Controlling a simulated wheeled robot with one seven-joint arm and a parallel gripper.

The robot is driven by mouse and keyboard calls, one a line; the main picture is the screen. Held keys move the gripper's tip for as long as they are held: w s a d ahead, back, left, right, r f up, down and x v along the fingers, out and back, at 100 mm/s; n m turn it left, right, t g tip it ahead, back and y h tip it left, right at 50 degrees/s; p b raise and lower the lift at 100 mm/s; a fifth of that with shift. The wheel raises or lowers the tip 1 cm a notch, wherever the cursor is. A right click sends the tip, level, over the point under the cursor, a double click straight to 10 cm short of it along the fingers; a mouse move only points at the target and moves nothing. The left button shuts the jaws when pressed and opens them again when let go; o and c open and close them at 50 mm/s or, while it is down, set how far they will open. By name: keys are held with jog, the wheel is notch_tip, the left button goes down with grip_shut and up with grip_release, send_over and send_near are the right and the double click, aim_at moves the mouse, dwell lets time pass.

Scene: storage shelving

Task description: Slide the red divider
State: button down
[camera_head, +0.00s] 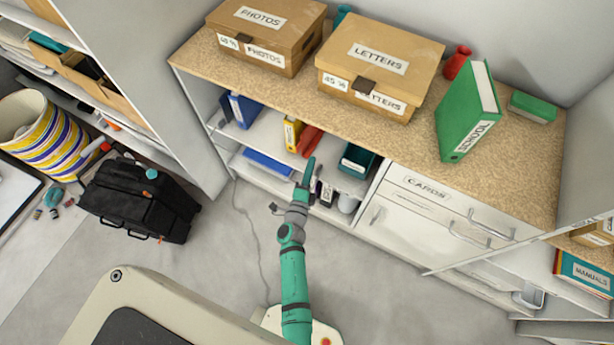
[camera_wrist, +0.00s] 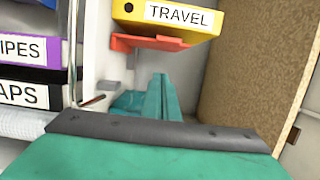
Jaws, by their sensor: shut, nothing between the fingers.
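The red divider (camera_head: 310,141) stands in the shelf under the wooden top, just right of a yellow binder (camera_head: 292,133). In the wrist view the divider (camera_wrist: 150,43) shows as an orange-red edge along the yellow binder labelled TRAVEL (camera_wrist: 168,18). My gripper (camera_head: 310,164) reaches into the shelf opening, with its tips close to the divider's lower front end. In the wrist view my gripper's teal fingers (camera_wrist: 159,90) are together with nothing between them. I cannot tell whether they touch the divider.
A dark teal binder (camera_head: 356,160) stands right of my gripper. A blue item (camera_head: 267,162) lies on the lower left shelf. A black bag (camera_head: 140,200) sits on the floor.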

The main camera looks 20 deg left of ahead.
jog(key=shift+w+a, duration=0.15)
jog(key=shift+w, duration=0.8)
jog(key=shift+a, duration=1.95)
jog(key=shift+w, duration=0.1)
